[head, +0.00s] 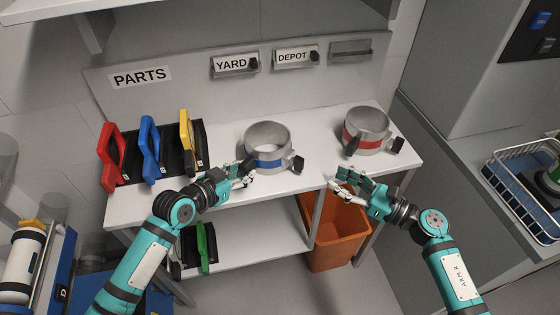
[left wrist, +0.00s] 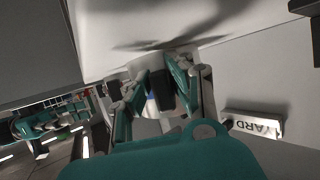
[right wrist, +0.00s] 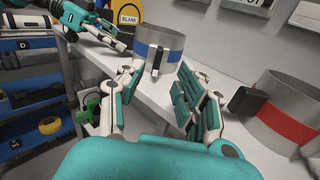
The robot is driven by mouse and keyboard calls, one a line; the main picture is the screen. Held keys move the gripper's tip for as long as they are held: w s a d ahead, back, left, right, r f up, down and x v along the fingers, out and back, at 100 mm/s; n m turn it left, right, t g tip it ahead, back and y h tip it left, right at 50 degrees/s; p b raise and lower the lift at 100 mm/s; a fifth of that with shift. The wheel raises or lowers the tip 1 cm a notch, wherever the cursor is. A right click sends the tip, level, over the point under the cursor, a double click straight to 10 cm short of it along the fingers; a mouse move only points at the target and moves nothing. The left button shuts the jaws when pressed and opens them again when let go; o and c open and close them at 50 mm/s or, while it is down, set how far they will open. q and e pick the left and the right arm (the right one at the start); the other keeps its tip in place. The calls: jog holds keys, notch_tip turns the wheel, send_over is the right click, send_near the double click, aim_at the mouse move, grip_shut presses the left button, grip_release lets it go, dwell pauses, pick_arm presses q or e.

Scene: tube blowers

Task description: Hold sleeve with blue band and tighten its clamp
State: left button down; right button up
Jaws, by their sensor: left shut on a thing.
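The grey sleeve with the blue band (head: 266,154) stands upright on the white table, left of the red-banded sleeve. Its clamp block (head: 298,164) sticks out at its right side; it also shows dark in the right wrist view (right wrist: 154,60). My left gripper (head: 246,172) is shut on the sleeve's dark handle at its front left; the left wrist view shows this handle (left wrist: 160,92) between the fingers. My right gripper (head: 338,179) is open and empty, in front of the table edge, right of the clamp block and apart from it.
The red-banded sleeve (head: 366,132) stands at the right, with its own handle and clamp. Red, blue and yellow tools (head: 184,135) stand in a rack at the left. An orange bin (head: 335,235) is below. YARD (head: 232,64) and DEPOT (head: 293,57) labels are on the backboard.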

aim_at(304, 160)
jog(key=shift+n, duration=0.3)
jog(key=x, duration=1.2)
jog(key=shift+r, duration=0.2)
jog(key=shift+s, duration=0.1)
grip_shut()
